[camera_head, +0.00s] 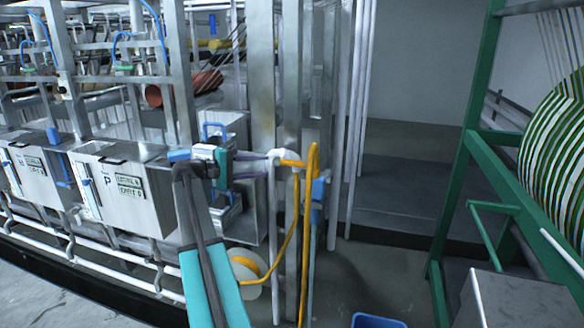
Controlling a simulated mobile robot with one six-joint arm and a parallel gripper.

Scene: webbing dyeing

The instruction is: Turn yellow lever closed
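The yellow lever (292,163) is a short orange-yellow handle, sticking out roughly horizontally to the right from the top of a white upright pipe (274,240). My gripper (266,165) is just left of the pipe top, pointing right. Its two thin dark purple fingers are spread one above the other with a gap between them. The fingertips end at or very near the pipe top; I cannot tell whether they touch it. The lever lies to the right of the fingertips, and nothing shows held between them.
A yellow hose (308,220) loops beside the lever and runs down to a reel (245,265). Metal posts (292,70) stand close behind. White-grey dye boxes (120,190) line the left. A green frame (460,190) with a striped roll (560,150) stands right.

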